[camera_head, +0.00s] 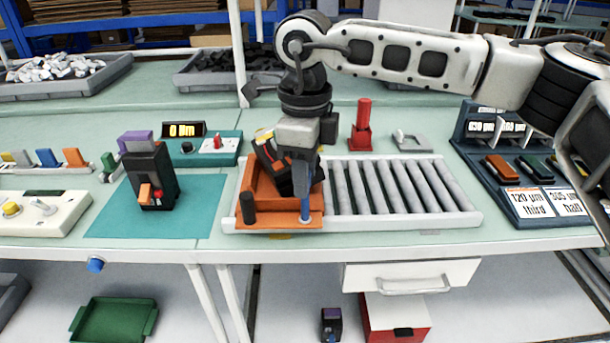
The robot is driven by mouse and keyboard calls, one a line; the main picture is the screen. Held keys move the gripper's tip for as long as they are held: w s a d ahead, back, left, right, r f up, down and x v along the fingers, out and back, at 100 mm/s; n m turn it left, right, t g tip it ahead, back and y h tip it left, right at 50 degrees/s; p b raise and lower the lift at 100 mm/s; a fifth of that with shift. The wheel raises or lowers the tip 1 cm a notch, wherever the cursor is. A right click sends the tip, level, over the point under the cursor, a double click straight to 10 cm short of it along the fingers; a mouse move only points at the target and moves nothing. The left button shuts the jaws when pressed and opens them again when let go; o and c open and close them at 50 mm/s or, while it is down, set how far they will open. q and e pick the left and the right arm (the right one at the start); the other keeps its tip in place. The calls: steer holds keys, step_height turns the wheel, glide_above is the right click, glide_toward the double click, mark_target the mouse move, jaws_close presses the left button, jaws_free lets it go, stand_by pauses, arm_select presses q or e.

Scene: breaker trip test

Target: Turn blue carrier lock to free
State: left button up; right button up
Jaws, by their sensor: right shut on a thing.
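An orange carrier (282,217) sits at the left end of the grey roller track (400,188). The blue carrier lock (305,212) stands at the carrier's front right corner. My right gripper (303,192) points down from above and is shut on the lock, hiding its upper part. I cannot tell which way the lock is turned. A black breaker (268,157) leans tilted in the carrier, partly behind my gripper. My left gripper is not in view.
A black breaker with an orange lever (152,178) stands on a teal mat (205,195) at left. A short black post (248,208) rises from the carrier's front left. A red post (362,125) stands behind the rollers. A dark blue labelled panel (490,125) is at right.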

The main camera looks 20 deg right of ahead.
steer(key=shift+n, duration=0.8)
steer(key=shift+n+b, duration=0.4)
steer(key=shift+n, duration=0.3)
steer(key=shift+r, duration=0.1)
steer(key=o, duration=1)
step_height(320, 180, up, 16)
steer(key=shift+f, duration=0.1)
